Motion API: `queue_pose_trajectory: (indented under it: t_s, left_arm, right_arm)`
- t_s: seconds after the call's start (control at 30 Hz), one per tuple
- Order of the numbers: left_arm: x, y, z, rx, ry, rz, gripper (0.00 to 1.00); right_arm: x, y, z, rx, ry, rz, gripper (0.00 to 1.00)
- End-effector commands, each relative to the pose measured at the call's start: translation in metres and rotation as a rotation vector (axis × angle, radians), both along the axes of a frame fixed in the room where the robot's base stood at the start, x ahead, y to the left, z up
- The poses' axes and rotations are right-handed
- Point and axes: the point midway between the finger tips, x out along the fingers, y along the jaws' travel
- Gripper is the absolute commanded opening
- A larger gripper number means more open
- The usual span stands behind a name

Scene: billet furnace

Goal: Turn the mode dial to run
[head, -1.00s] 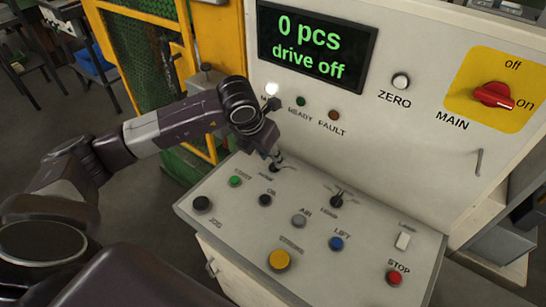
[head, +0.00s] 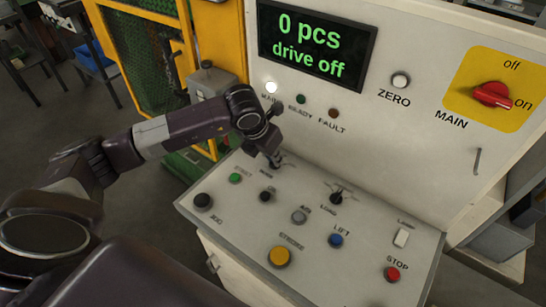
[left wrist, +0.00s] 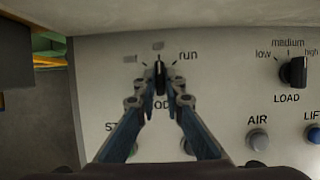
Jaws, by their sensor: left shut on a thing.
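The mode dial (left wrist: 159,75) is a black knob on the sloped grey panel, seen in the left wrist view. Its pointer stands about straight up, toward the middle mark; "run" is printed to its upper right. A blurred label is at its upper left. My left gripper (left wrist: 160,84) is shut on the dial, one finger on each side. In the head view my left gripper (head: 274,158) reaches down to the panel's back left corner and mostly hides the dial. My right gripper is not in view.
The sloped panel (head: 235,217) also carries the load knob (head: 337,197), a blue lift button (head: 336,240), a yellow button (head: 279,256) and a red stop button (head: 392,274). The display (head: 316,47) reads "0 pcs, drive off". The red main switch (head: 492,95) points to on.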

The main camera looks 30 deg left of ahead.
Motion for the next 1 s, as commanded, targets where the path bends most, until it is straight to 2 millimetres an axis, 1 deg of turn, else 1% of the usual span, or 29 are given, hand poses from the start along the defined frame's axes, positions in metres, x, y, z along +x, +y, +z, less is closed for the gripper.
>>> queue_pose_trajectory:
  t_s: [0.17, 0.37, 0.7, 1.0]
  left_arm:
    - [0.001, 0.001, -0.001, 0.001, -0.002, -0.023, 0.0]
    - [0.001, 0.003, -0.004, 0.001, -0.003, -0.115, 0.0]
    - [0.003, 0.004, -0.004, -0.001, -0.005, -0.393, 0.0]
    - [0.004, 0.006, -0.001, 0.0, -0.004, -0.623, 0.0]
  right_arm:
    - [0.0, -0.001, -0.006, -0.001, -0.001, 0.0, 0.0]
    - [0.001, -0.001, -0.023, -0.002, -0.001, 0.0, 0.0]
    - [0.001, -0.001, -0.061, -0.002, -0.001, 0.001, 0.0]
    - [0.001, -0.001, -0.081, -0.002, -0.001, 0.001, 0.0]
